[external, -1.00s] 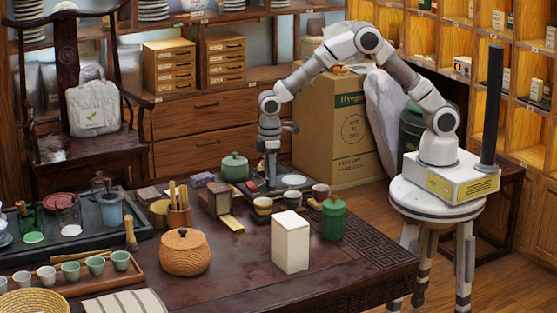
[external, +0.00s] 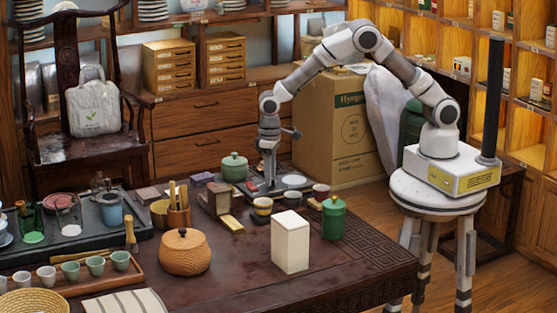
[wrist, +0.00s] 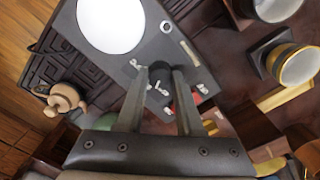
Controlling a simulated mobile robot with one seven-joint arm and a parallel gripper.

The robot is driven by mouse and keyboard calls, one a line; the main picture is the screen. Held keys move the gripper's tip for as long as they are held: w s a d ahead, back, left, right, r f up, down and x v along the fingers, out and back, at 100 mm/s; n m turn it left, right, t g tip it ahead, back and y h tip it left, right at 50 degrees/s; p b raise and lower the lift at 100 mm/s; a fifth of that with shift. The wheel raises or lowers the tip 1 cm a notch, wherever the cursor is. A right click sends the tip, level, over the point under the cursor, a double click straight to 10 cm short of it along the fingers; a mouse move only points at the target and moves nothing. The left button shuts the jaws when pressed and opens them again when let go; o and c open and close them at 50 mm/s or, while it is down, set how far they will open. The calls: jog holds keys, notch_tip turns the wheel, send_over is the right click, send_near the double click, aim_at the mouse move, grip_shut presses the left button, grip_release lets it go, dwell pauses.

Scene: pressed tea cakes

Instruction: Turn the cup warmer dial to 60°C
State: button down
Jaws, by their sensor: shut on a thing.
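The cup warmer (wrist: 118,68) is a dark grey slab with a white round plate (wrist: 110,24) and small white markings. In the external view the cup warmer (external: 256,190) lies on the far part of the table, its white plate (external: 294,181) to the right of my gripper (external: 268,180). In the wrist view the dark round dial (wrist: 160,68) sits between the fingertips of my gripper (wrist: 161,73), which is shut on it. The fingers hide part of the dial and some markings, and its setting cannot be read. A small red patch shows beside the right finger.
Cups (wrist: 298,66) (external: 262,206) stand close in front of the warmer. A green lidded pot (external: 234,167) stands behind it, left of my arm. A white box (external: 290,243) and a green canister (external: 333,217) stand nearer the front.

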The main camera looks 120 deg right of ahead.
jog(key=m+p, duration=0.1)
jog(key=m, duration=0.3)
jog(key=shift+m, duration=0.4)
dwell(0.4)
jog(key=c, duration=0.5)
grip_release()
jog(key=shift+c, duration=0.2)
notch_tip(320, 180, up, 18)
jog(key=p, duration=0.3)
jog(key=shift+f, duration=0.25)
